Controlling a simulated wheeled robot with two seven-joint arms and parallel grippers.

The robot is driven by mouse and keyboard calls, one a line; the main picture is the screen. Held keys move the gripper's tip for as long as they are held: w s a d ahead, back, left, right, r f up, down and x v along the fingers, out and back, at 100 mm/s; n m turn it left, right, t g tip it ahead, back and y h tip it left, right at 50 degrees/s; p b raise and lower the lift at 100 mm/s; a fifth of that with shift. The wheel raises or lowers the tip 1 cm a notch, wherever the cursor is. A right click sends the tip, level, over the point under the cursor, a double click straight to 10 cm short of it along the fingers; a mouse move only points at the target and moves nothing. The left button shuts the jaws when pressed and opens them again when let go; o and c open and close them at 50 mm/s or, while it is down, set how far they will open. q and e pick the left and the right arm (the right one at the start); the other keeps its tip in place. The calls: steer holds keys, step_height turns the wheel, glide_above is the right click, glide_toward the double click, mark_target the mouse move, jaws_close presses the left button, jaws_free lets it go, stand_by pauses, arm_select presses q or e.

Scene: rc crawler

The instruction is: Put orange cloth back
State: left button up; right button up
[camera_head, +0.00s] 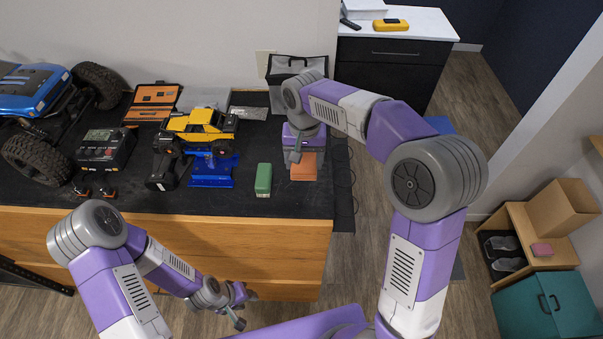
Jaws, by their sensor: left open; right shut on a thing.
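The orange cloth (304,170) is a small folded block at the right end of the black worktop. My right gripper (297,156) reaches down over its back edge and is shut on it. The gripper hides the back part of the cloth, and I cannot tell whether the cloth touches the worktop. My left gripper (241,309) is open and empty, low in front of the wooden bench front, well away from the cloth.
A green block (263,179) lies just left of the cloth. Further left are a blue stand (212,171), a yellow crawler (201,125), a charger (105,147) and a large blue crawler (35,92). A grey bag (284,68) stands behind my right gripper.

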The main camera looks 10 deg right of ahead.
mark_target(305, 164)
steer(key=f, duration=0.3)
steer(key=shift+s, duration=0.4)
arm_select(q)
steer(key=shift+s+f+b, duration=0.25)
steer(key=shift+f+b, duration=0.05)
arm_select(e)
steer(key=shift+w+f, duration=0.15)
steer(key=shift+f, duration=2.15)
arm_select(q)
steer(key=shift+f, duration=0.1)
arm_select(e)
steer(key=shift+f, duration=0.1)
steer(key=o, duration=0.9)
steer(key=shift+o, duration=0.2)
steer(key=shift+r, duration=0.2)
step_height(305, 164, up, 12)
steer(key=shift+f+p, duration=0.1)
steer(key=shift+p, duration=0.6)
arm_select(q)
steer(key=shift+r, duration=0.75)
